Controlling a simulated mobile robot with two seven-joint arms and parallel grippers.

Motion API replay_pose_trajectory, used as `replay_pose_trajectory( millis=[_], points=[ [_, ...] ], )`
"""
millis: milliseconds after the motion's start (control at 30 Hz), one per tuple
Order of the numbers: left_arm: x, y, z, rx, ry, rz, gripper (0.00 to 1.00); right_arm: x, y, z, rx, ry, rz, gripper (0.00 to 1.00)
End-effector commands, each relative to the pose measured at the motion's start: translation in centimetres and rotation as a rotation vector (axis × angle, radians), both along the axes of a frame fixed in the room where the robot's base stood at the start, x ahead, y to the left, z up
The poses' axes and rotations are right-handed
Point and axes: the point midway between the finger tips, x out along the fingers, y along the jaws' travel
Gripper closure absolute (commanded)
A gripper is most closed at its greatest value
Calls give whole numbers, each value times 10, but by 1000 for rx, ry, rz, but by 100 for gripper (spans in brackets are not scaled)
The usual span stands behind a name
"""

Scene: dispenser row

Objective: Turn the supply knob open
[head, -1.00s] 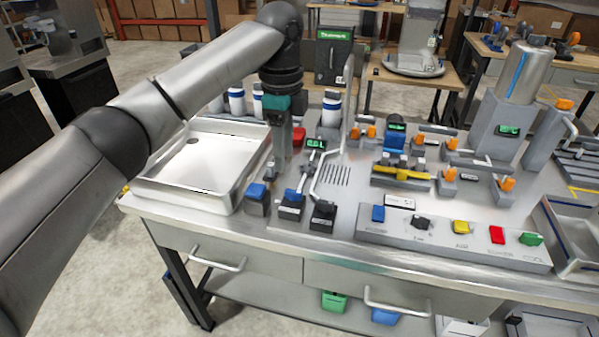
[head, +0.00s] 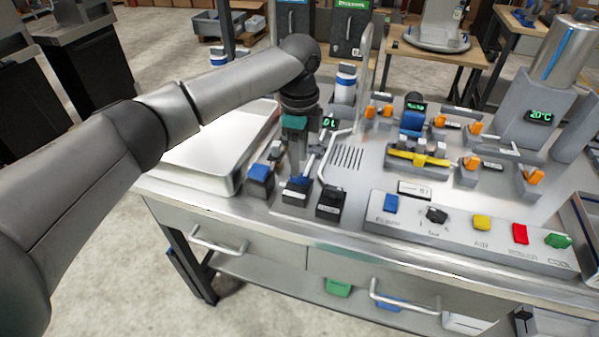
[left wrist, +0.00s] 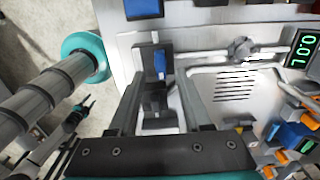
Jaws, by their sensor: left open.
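My left gripper (head: 298,160) is open and points down over a row of small valve blocks beside the steel tray. I cannot read a label that says which knob is the supply one. My right gripper is not in view.
A blue-topped block (head: 260,176) and a black block (head: 331,203) stand on either side. The steel tray (head: 190,178) lies left. A bent pipe (head: 322,160) and a green display (head: 330,122) are close by. The front panel (head: 470,237) carries several coloured knobs.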

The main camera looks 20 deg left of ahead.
Motion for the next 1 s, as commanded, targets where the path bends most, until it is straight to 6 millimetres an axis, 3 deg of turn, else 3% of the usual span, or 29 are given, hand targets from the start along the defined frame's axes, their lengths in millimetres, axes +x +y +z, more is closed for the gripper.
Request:
replay_pose_trajectory(
  millis=[100, 233, 633, 1000],
  points=[
    [0, 0, -21, 1, 1, 0, 51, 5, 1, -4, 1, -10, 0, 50],
    [0, 0, -34, 0, 0, -1, 51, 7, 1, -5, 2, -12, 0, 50],
    [0, 0, -40, 0, 0, -1, 52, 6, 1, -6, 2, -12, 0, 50],
    [0, 0, -40, 0, 0, -1, 94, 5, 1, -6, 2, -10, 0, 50]
  ],
)
